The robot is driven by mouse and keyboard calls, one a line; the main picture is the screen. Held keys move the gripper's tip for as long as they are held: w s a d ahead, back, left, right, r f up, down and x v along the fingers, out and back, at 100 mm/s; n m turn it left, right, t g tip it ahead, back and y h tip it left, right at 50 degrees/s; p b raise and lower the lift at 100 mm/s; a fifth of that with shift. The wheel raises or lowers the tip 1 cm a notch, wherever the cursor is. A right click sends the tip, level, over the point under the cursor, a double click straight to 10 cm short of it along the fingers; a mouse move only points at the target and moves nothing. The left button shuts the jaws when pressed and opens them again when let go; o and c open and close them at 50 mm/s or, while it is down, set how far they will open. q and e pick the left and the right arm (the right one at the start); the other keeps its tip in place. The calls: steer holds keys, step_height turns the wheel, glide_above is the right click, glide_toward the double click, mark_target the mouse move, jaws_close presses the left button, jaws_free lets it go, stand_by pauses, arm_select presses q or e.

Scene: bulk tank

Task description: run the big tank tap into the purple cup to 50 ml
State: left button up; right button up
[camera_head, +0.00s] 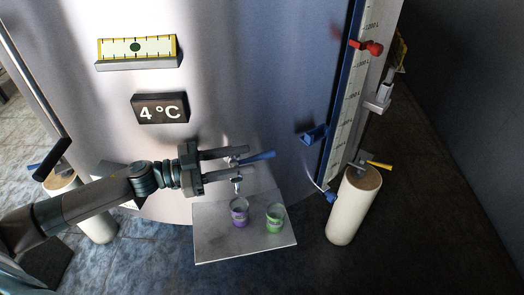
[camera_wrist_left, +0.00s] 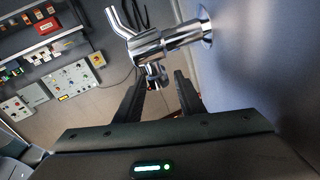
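The chrome tap (camera_wrist_left: 165,42) sticks out of the big tank wall, and its blue lever (camera_head: 260,156) points right in the head view. My left gripper (camera_head: 242,162) is at the tap. Its two fingers are apart, with a chrome part of the tap between or just beyond their tips in the left wrist view (camera_wrist_left: 158,88); I cannot tell whether they touch it. The purple cup (camera_head: 239,213) stands upright below the spout. Its fill level is too small to read, and no stream is clearly visible. My right gripper is not in view.
A green cup (camera_head: 275,218) stands right of the purple cup on a pale shelf (camera_head: 245,248). A level scale (camera_head: 346,105) with a red pointer (camera_head: 370,47) runs up the tank's right side. A pale post (camera_head: 352,210) with a yellow lever stands at right.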

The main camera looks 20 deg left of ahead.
mark_target(247, 158)
arm_select(q)
steer(key=p+x, duration=0.1)
steer(key=x, duration=0.4)
steer(key=shift+r+p, duration=0.1)
steer(key=shift+p, duration=0.3)
steer(key=shift+w+d, duration=0.25)
steer(key=shift+d, duration=0.15)
steer(key=shift+c, duration=0.4)
jaws_close()
